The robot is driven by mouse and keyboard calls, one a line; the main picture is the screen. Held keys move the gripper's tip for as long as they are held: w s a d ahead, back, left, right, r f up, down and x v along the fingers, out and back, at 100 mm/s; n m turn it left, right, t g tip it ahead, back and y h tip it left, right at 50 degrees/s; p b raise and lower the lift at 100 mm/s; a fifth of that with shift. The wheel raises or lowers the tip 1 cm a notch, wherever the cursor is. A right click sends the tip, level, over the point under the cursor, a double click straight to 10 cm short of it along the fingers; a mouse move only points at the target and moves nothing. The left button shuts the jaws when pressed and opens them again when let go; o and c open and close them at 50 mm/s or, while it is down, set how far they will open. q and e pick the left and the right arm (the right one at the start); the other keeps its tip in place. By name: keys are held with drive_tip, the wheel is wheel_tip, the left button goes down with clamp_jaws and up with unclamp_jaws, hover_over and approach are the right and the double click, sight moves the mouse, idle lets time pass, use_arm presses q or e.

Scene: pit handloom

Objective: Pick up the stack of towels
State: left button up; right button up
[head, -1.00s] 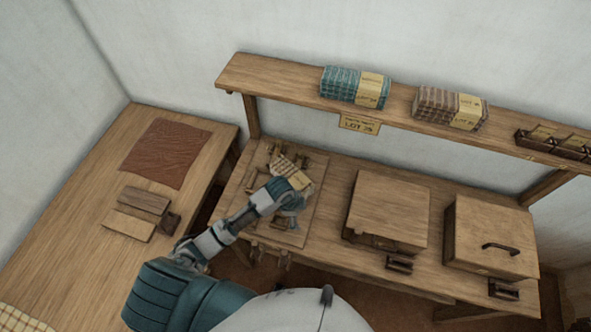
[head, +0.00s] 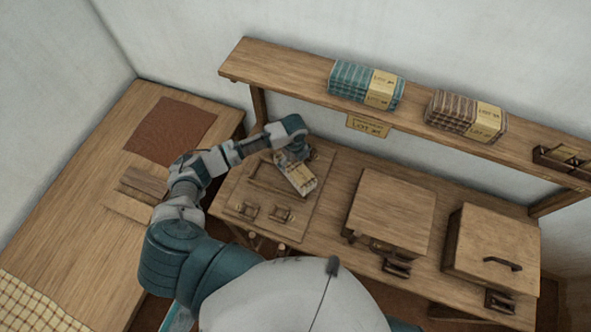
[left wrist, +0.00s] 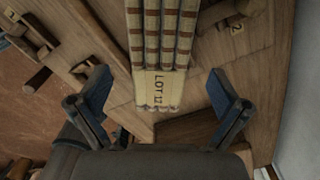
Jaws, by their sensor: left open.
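A small stack of towels (head: 298,176), cream with brown stripes and a pale paper band, lies on a wooden board on the bench. In the left wrist view the stack (left wrist: 162,40) points straight at my left gripper, with the band reading "LOT 12". My left gripper (head: 291,154) is over the far end of the stack in the head view and hides part of it. In the left wrist view its two fingers (left wrist: 158,84) are wide apart, one to each side of the banded end, with a gap on both sides. My right gripper is not in view.
A shelf (head: 290,86) above the bench holds a teal stack (head: 365,85) and a brown striped stack (head: 465,115). Small wooden brackets (head: 280,214) stand around the towels. Two wooden boxes (head: 395,210) occupy the bench's right side. A side table (head: 90,190) is at left.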

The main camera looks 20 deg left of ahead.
sight(295, 167)
use_arm(q)
drive_tip(key=shift+f, duration=1.2)
wheel_tip(295, 167, down, 4)
drive_tip(key=shift+s+r+p, duration=0.1)
drive_tip(key=shift+p, duration=0.2)
drive_tip(key=shift+f, duration=0.4)
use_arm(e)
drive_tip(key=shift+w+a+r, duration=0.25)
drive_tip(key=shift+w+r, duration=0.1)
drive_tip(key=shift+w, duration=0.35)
use_arm(q)
drive_tip(key=shift+d, duration=0.1)
drive_tip(key=shift+c, duration=0.3)
drive_tip(key=c, duration=1.2)
drive_tip(key=shift+r, duration=0.15)
drive_tip(key=shift+c, duration=0.2)
